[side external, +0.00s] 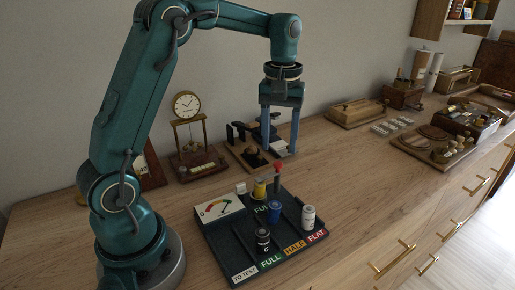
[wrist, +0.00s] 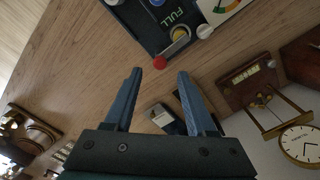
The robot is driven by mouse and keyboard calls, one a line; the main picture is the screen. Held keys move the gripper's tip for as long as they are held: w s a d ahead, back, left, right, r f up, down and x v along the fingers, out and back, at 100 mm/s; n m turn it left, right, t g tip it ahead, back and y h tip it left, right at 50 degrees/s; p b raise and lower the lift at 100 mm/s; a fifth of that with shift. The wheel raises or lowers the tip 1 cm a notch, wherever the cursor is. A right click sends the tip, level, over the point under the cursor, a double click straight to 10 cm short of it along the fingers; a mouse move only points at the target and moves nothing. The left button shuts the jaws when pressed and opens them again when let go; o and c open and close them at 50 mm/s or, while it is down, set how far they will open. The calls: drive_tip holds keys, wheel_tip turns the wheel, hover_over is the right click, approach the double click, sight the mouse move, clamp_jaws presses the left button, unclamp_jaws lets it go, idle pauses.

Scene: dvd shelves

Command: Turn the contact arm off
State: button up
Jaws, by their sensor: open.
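A dark battery tester (side external: 228,243) with a dial (side external: 218,208) stands on the wooden counter. At its back edge a thin lever with a red knob (side external: 278,165) stands up, which looks like the contact arm. In the wrist view the red knob (wrist: 159,62) shows just beyond my fingertips, beside the tester (wrist: 138,24). My gripper (side external: 279,150) is open and empty, pointing down above the counter behind the knob. It also shows in the wrist view (wrist: 159,74), with its fingers apart and not visibly touching the knob.
Batteries stand on the tester: yellow (side external: 260,188), blue (side external: 274,211), black (side external: 262,239) and white (side external: 308,217). A wooden-based device with black parts (side external: 240,133) is close behind my gripper. A clock (side external: 187,106) stands left of it.

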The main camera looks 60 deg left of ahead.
sight(278, 163)
drive_tip(key=shift+f, duration=2.1)
drive_tip(key=shift+c, duration=0.3)
clamp_jaws()
